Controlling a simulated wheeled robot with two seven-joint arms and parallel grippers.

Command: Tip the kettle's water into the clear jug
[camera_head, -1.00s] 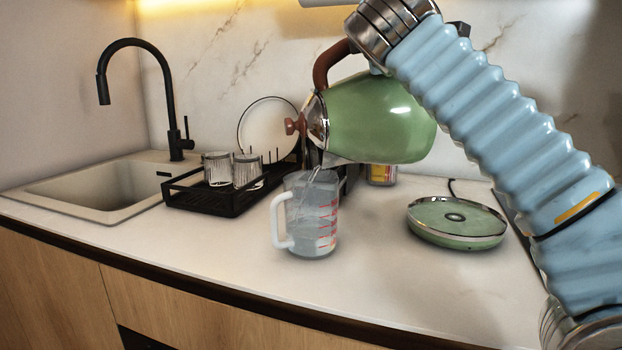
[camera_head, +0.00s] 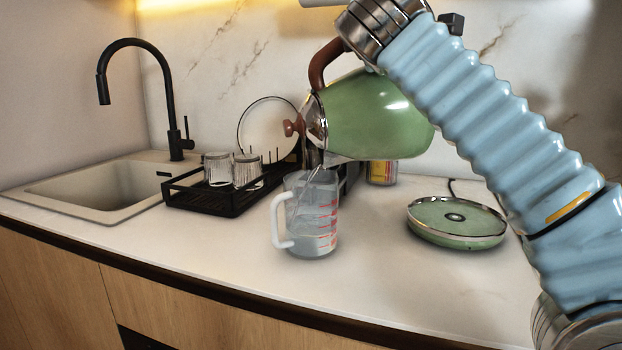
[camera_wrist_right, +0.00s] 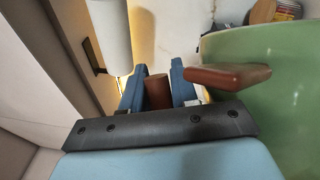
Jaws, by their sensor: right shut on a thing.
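The green kettle (camera_head: 372,118) is held in the air, tipped to the left with its spout low over the clear jug (camera_head: 313,222). A thin stream of water runs from the spout into the jug. The jug stands upright on the counter, with red marks and its handle to the left; some water shows in its lower part. In the right wrist view my right gripper (camera_wrist_right: 157,88) is shut on the kettle's brown handle (camera_wrist_right: 157,92), beside the green kettle body (camera_wrist_right: 270,90). In the head view my arm hides the grip. My left gripper is out of view.
The kettle's green round base (camera_head: 456,220) sits on the counter to the right. A black dish rack (camera_head: 215,200) with two glasses and a plate stands behind left, by the sink (camera_head: 95,187) and black tap (camera_head: 170,100). A yellow-labelled jar (camera_head: 383,172) stands behind.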

